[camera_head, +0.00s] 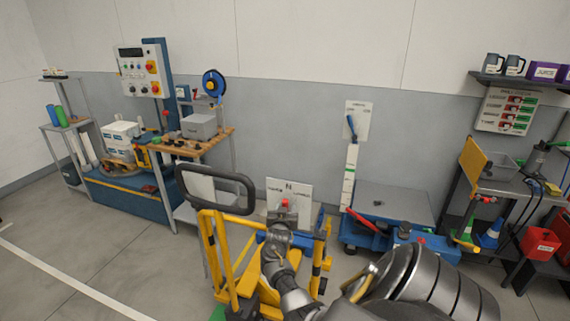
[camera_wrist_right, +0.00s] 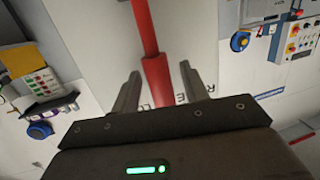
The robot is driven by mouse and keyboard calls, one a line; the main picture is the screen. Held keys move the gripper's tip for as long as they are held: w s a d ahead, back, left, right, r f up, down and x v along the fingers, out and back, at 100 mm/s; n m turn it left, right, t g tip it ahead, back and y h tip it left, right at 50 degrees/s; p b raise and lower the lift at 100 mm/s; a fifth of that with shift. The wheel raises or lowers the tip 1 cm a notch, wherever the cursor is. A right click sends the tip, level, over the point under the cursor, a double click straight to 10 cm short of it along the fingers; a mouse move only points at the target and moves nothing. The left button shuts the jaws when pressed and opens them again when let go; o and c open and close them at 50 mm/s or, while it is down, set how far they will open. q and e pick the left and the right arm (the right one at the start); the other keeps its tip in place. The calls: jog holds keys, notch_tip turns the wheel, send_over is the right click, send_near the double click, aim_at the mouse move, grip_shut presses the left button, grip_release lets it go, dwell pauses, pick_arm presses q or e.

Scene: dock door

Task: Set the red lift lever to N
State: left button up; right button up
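The red lift lever (camera_head: 285,203) stands in front of a white placard (camera_head: 303,198) on the yellow pallet truck. In the right wrist view the lever (camera_wrist_right: 156,75) is a long red bar with a thicker grip, in front of the white placard (camera_wrist_right: 200,45) with partly hidden letters. My right gripper (camera_head: 283,226) is at the lever. In the wrist view its fingers (camera_wrist_right: 159,88) are open on either side of the red grip, with gaps on both sides. Which mark the lever points to cannot be told. My left gripper is not in view.
The pallet truck's black handle (camera_head: 246,183) and yellow frame (camera_head: 212,255) rise left of my right arm. A blue lift table (camera_head: 392,203) with a blue-levered panel (camera_head: 357,121) stands to the right. A wooden-topped bench (camera_head: 215,139) is behind on the left. Floor at lower left is clear.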

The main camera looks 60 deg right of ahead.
jog(key=b+v, duration=0.1)
jog(key=v, duration=0.9)
jog(key=shift+s+a+b, duration=0.2)
jog(key=shift+a+b, duration=0.15)
jog(key=shift+a, duration=0.05)
